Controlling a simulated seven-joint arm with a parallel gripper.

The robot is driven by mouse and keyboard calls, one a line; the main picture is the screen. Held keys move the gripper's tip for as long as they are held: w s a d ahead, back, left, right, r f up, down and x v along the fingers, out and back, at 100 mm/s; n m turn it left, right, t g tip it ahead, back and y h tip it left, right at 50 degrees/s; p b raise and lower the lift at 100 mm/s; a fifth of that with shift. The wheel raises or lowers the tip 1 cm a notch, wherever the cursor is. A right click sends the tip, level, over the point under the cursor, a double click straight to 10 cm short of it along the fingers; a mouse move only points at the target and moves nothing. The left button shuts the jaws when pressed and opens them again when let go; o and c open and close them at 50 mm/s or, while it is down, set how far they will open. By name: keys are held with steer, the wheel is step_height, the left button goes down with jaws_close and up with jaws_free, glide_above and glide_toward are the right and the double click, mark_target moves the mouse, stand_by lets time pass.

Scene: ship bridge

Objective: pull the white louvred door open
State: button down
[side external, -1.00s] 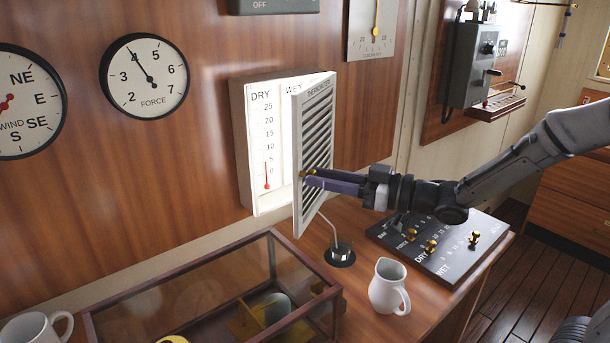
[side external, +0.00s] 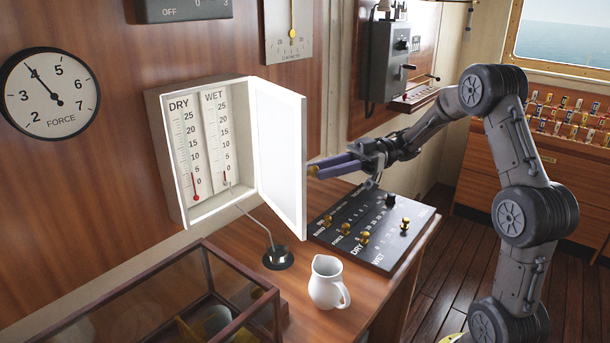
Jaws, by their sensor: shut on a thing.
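The white louvred door (side external: 279,152) stands wide open on the right side of the white wall box (side external: 162,160). Its plain inner face is toward the camera, and its louvred face is turned away and hidden. Inside the box the DRY thermometer (side external: 188,150) and the WET thermometer (side external: 217,140) show. My gripper (side external: 316,171) is at the door's free edge on the right, its purple fingers shut on the small brass knob (side external: 311,170), which is partly hidden by the fingers and door.
Below the door, a gooseneck stand (side external: 278,257), a white jug (side external: 326,283) and a black panel with brass knobs (side external: 372,229) stand on the desk. A glass-topped case (side external: 190,290) is at front left. A grey wall unit (side external: 391,60) hangs behind my gripper.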

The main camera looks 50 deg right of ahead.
steer(key=shift+d+r+n+g+y, duration=0.1)
steer(key=shift+d+n+g+y, duration=0.15)
steer(key=shift+d+n+g, duration=0.5)
steer(key=shift+d+r+n+g+y, duration=0.1)
steer(key=shift+d+n+g+y, duration=0.2)
steer(key=shift+d+g, duration=0.75)
steer(key=shift+d, duration=0.2)
steer(key=c, duration=0.7)
jaws_free()
steer(key=shift+f, duration=0.1)
steer(key=shift+a, duration=0.1)
